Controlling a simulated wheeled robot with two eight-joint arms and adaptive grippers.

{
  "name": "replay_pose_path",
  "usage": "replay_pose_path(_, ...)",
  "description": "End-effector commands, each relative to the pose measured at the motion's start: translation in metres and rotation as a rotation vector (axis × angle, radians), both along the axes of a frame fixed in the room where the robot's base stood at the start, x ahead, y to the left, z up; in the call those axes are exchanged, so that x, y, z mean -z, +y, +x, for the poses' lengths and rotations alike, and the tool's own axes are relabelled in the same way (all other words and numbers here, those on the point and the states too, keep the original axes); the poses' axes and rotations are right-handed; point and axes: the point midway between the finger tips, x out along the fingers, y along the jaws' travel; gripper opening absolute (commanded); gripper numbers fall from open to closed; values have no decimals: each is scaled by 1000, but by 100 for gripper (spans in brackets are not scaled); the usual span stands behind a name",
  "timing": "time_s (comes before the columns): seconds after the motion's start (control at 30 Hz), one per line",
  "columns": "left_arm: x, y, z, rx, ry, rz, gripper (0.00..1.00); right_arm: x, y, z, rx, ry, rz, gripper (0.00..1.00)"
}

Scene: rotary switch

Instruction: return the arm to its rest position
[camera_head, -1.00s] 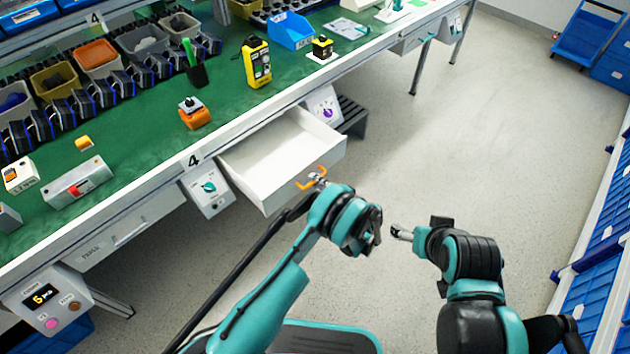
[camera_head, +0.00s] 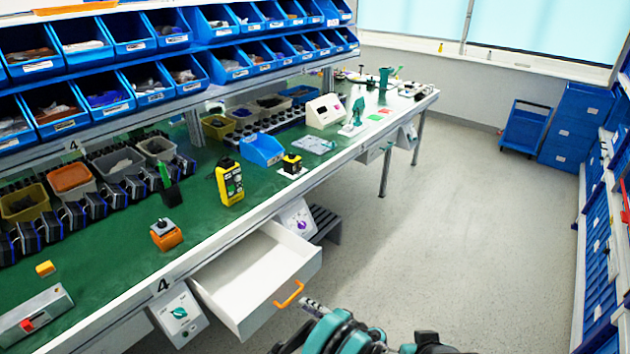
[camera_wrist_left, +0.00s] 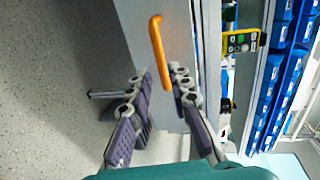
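My left gripper (camera_head: 312,303) is at the bottom of the head view, just right of the open drawer's orange handle (camera_head: 289,294). My right gripper is not visible.
The green workbench (camera_head: 110,260) holds a yellow meter (camera_head: 229,182), an orange switch block (camera_head: 166,236) and a blue bin (camera_head: 262,151). Racks of blue bins stand behind it. The floor (camera_head: 470,220) to the right is clear up to blue shelving (camera_head: 598,270).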

Motion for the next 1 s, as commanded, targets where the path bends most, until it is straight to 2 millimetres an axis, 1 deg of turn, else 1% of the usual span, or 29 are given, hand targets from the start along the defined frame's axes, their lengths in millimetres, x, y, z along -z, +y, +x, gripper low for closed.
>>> replay_pose_path(0.07, -5, 2, 3, -1, 6, -8, 20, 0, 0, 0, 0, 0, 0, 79)
replay_pose_path(0.17, -24, 8, 11, -4, 26, -45, 20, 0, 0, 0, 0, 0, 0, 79)
replay_pose_path(0.27, -55, 21, 21, -11, 61, -115, 20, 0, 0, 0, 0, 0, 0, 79)
replay_pose_path(0.3, -69, 27, 24, -14, 76, -150, 20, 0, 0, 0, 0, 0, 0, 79)
replay_pose_path(0.37, -91, 37, 26, -17, 98, -205, 20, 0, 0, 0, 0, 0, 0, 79)
replay_pose_path(0.4, -105, 45, 26, -19, 111, -244, 20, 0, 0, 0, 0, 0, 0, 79)
replay_pose_path(0.47, -125, 56, 24, -23, 128, -301, 20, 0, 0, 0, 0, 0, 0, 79)
replay_pose_path(0.53, -148, 69, 17, -28, 144, -370, 20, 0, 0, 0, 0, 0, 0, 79)
replay_pose_path(0.6, -169, 82, 7, -33, 156, -439, 20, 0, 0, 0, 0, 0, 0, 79)
replay_pose_path(0.67, -186, 93, -4, -38, 164, -500, 20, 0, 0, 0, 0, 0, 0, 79)
replay_pose_path(0.7, -197, 100, -12, -40, 167, -539, 20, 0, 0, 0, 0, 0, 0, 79)
replay_pose_path(0.77, -212, 110, -27, -46, 170, -601, 20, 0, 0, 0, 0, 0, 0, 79)
replay_pose_path(0.8, -222, 116, -38, -50, 169, -642, 20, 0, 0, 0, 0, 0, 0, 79)
replay_pose_path(0.87, -234, 125, -55, -55, 167, -704, 20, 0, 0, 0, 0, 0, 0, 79)
replay_pose_path(0.9, -242, 130, -67, -58, 163, -746, 20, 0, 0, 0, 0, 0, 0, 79)
replay_pose_path(0.97, -253, 137, -87, -66, 156, -808, 20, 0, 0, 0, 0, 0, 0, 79)
replay_pose_path(1.0, -259, 141, -100, -69, 149, -850, 20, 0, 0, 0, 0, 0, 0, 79)
